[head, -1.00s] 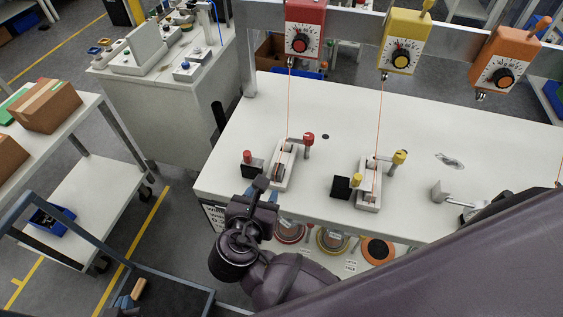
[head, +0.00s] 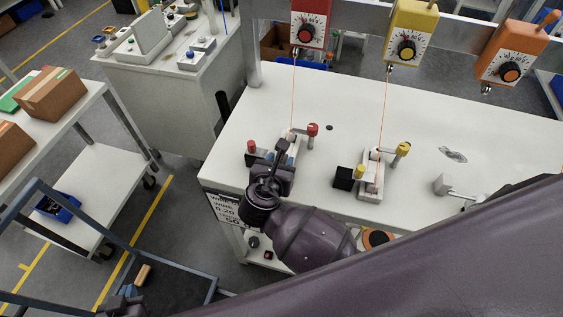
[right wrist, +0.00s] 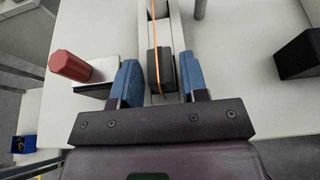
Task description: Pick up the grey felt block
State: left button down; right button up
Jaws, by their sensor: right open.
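The grey felt block (right wrist: 153,72) is a dark grey block in a pale channel on the white bench, below the red dial unit. An orange wire runs along it in the right wrist view. My right gripper (right wrist: 160,64) is open, with one blue finger on each side of the block; I cannot tell whether they touch it. In the head view my right gripper (head: 276,152) is over the channel and hides the block. Part of my left gripper (head: 127,302) shows at the bottom left edge; its fingers are not clear.
A red knob (right wrist: 72,66) on a dark base is close left of the fingers. A black block (right wrist: 298,55) stands further right. A similar yellow-marked channel (head: 372,186) is to the right on the bench (head: 300,95). A tan piece (head: 142,273) lies near my left gripper.

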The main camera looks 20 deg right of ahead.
jog(key=shift+w+d, duration=0.1)
jog(key=c, duration=0.7)
jog(key=shift+o, duration=0.2)
